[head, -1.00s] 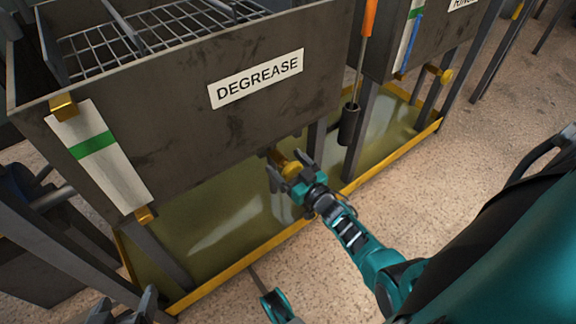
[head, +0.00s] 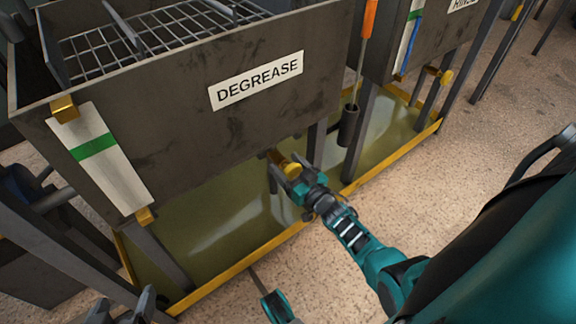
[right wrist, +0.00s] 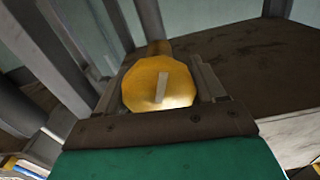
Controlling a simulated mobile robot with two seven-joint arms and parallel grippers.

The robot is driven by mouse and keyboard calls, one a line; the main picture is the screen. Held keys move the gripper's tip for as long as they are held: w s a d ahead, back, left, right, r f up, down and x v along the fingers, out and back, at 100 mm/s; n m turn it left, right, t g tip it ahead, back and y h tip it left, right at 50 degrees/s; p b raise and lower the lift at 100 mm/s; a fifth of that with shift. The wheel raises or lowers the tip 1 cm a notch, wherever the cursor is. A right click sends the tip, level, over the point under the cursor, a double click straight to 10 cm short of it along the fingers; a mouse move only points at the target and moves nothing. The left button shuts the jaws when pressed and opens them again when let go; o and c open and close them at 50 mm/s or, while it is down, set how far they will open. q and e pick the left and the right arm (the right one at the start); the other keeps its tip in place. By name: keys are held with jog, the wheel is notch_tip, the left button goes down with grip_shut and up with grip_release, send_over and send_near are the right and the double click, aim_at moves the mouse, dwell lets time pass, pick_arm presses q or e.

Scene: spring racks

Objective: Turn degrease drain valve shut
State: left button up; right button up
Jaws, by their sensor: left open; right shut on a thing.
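The DEGREASE tank (head: 190,120) is a dark metal box with a white name label (head: 256,81). Its drain valve is a yellow knob (head: 290,168) on a short stem below the tank's lower edge. My right gripper (head: 288,176) is shut on the knob, with one finger on each side. In the right wrist view the round knob (right wrist: 150,88) sits between the fingers, its face showing a pale, nearly upright, slightly tilted mark. My left gripper (head: 128,308) is open and empty at the bottom left, partly cut off by the frame.
A yellow-edged drip tray (head: 235,268) with greenish liquid lies under the tanks. A dark cup (head: 348,125) with an orange-handled tool (head: 368,20) hangs between the tanks. Another tank stands at right with its own yellow knob (head: 445,77). The speckled floor is clear at right.

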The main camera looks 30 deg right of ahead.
jog(key=m, duration=0.4)
jog(key=shift+d+p, duration=0.1)
jog(key=shift+p, duration=0.3)
jog(key=m, duration=0.2)
jog(key=shift+f+m, duration=0.1)
jog(key=shift+m, duration=0.3)
jog(key=m, duration=0.4)
jog(key=shift+d+f+m, duration=0.1)
jog(key=shift+d+m, duration=0.05)
jog(key=shift+m, duration=0.15)
jog(key=m+b, duration=0.1)
jog(key=m, duration=0.3)
jog(key=shift+f+m, duration=0.15)
jog(key=shift+m, duration=0.15)
jog(key=m+b, duration=0.1)
jog(key=m, duration=0.1)
jog(key=shift+f+m, duration=0.1)
jog(key=shift+m, duration=1.1)
jog(key=m, duration=0.2)
jog(key=shift+m+b, duration=0.4)
jog(key=m, duration=0.5)
jog(key=shift+f, duration=0.15)
jog(key=shift+m, duration=1.4)
pick_arm(q)
jog(key=shift+d+f, duration=0.25)
jog(key=shift+f, duration=0.35)
pick_arm(e)
jog(key=shift+m, duration=0.3)
